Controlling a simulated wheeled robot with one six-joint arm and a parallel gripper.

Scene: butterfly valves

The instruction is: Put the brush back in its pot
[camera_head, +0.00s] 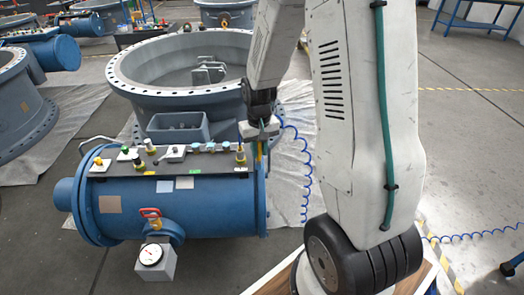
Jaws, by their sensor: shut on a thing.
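My gripper (260,132) is above the right end of the blue cylinder. It points down and is shut on the brush (259,153), a thin item whose yellowish lower part hangs below the jaws. The brush is small in this view and its tip is hard to make out. I cannot tell if it touches the cylinder's end flange. I cannot surely pick out the pot among the small fittings on the dark panel (215,165).
The blue cylinder (140,205) carries knobs, a red-handled valve (151,213) and a gauge (151,256). A large flanged valve ring (125,75) and an open grey-blue box (178,128) stand behind. A coiled blue hose (306,180) hangs right of my gripper. Floor at the right is mostly clear.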

